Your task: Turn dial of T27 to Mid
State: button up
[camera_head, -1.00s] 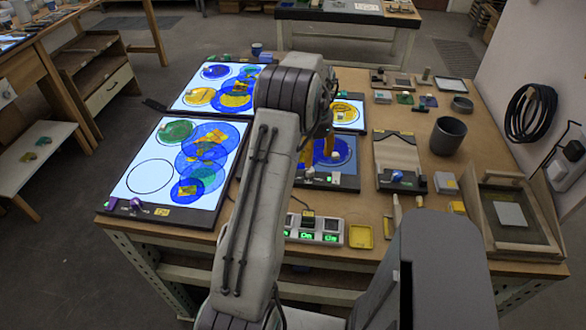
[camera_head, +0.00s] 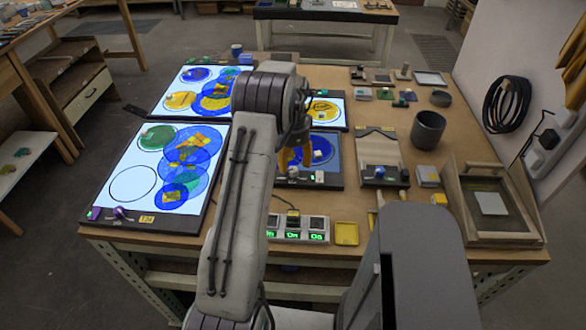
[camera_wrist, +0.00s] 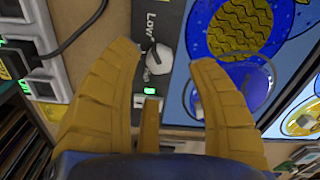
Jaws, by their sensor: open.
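A pale grey dial (camera_wrist: 158,60) sits on the dark front strip of a small light panel (camera_wrist: 186,50) in the wrist view. "Low" is printed beside it, and a green light shows nearby. I cannot read a T27 label, and the dial's exact pointing is unclear. My gripper (camera_wrist: 165,64) is open, with its yellow fingers on either side of the dial in the picture; contact cannot be told. In the head view, my gripper (camera_head: 284,158) is over the front left of the small panel (camera_head: 336,160). My arm hides part of that panel's left side.
A power strip (camera_head: 290,237) with green displays and a plugged cable lies in front of the panel. A larger lit panel (camera_head: 130,170) labelled T24 is at left. A yellow tray (camera_head: 346,233), a dark cup (camera_head: 428,130) and a wooden frame (camera_head: 500,227) are at right.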

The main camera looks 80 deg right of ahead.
aim_at(293, 169)
jog(key=shift+f+p, duration=0.35)
jog(key=shift+f, duration=1.65)
jog(key=shift+c, duration=0.4)
grip_shut()
